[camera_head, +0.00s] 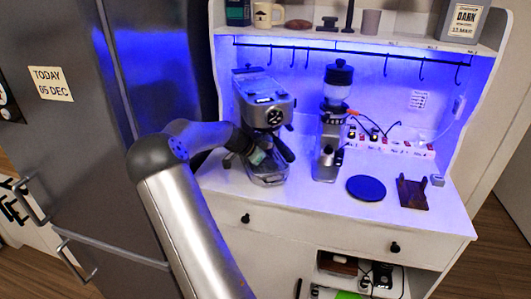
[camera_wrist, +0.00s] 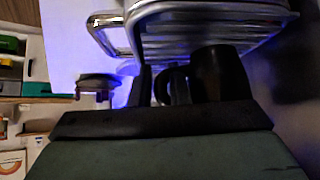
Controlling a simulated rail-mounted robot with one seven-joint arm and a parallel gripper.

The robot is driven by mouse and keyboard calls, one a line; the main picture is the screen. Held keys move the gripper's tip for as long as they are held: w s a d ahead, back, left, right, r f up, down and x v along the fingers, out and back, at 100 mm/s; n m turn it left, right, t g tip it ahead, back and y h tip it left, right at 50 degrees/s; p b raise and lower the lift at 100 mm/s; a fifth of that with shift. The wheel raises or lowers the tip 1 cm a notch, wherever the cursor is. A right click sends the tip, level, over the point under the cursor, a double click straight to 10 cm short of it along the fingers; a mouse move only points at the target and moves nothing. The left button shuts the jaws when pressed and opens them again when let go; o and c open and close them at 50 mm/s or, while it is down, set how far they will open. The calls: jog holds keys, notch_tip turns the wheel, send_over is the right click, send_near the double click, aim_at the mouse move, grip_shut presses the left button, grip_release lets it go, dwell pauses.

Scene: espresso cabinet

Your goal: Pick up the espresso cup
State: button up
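A dark cup (camera_wrist: 222,72), which looks like the espresso cup, shows in the wrist view against the ribbed metal drip tray of the espresso machine. Its looped handle faces left, toward my gripper (camera_wrist: 163,88). Dark narrow fingers stand at the handle, one left of it and one seemingly at its loop. Dark on dark, I cannot tell whether they touch or grip it. In the head view my gripper (camera_head: 262,158) is in front of the espresso machine (camera_head: 263,103), just above its drip tray (camera_head: 268,178). I cannot make out the cup there.
A coffee grinder (camera_head: 331,130) stands right of the machine. A round blue mat (camera_head: 366,188) and a brown stand (camera_head: 412,192) are farther right on the white counter. Cables and a power strip lie behind. A hook rail (camera_head: 350,50) and shelf are above; a fridge (camera_head: 70,130) is left.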

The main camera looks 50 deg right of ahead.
grip_shut()
jog(key=shift+r, duration=0.1)
